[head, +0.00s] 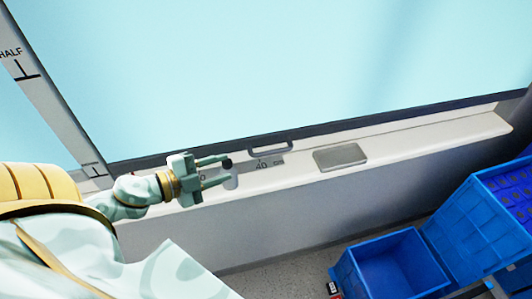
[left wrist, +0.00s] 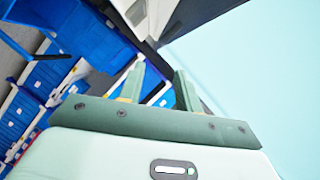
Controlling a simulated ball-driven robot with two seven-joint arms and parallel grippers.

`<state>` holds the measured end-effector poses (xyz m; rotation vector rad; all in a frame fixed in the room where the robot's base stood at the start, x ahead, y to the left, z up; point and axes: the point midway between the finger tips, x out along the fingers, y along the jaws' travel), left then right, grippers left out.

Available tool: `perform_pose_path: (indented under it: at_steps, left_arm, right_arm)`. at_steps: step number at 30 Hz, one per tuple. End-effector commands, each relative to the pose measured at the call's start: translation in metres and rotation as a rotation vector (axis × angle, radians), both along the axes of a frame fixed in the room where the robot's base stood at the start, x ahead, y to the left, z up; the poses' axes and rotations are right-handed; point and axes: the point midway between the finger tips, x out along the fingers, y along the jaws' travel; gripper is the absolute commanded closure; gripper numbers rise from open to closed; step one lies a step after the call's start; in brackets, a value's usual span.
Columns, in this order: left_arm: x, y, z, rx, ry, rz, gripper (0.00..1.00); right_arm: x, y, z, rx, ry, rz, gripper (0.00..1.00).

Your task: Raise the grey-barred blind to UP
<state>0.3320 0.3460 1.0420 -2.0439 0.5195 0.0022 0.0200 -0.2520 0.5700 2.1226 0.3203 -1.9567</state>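A dark grey bar (head: 400,113) runs along the lower edge of a large pale blue pane (head: 270,70), close above the sill. I cannot tell whether the pane is blind cloth or glass. A grey loop handle (head: 270,147) sits at the bar, left of centre. My left gripper (head: 222,169) is open over the sill, left of and below the handle and apart from it. A small dark round thing (head: 227,163) shows at its upper fingertip; whether they touch is unclear. In the left wrist view the open fingers (left wrist: 159,78) show nothing held. My right gripper is out of view.
The white sill (head: 430,134) bears a "40 cm" mark and a flat grey plate (head: 340,156). The left frame (head: 40,90) carries a "HALF" mark. Blue crates (head: 395,268) stand on the floor at lower right. Space above the sill right of the handle is clear.

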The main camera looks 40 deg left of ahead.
Motion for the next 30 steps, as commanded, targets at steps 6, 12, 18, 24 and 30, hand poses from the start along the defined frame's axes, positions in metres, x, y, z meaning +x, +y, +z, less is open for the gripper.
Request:
perform_pose_path:
  at_steps: [6, 12, 18, 24, 30]
  left_arm:
    - [0.048, -0.018, -0.010, 0.001, -0.006, -0.001, 0.66]
    - [0.085, -0.032, -0.018, 0.002, -0.006, 0.001, 0.66]
    - [0.112, -0.043, -0.024, 0.000, -0.004, 0.003, 0.66]
    - [0.125, -0.049, -0.028, -0.001, -0.002, 0.003, 0.66]
    - [0.127, -0.050, -0.030, 0.000, 0.000, 0.004, 0.66]
  right_arm:
    - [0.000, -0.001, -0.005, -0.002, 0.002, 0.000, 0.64]
    - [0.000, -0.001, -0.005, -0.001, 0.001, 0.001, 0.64]
    - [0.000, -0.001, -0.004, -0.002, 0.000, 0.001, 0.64]
    - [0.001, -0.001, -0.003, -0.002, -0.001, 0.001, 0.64]
    - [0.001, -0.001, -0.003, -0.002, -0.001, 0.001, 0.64]
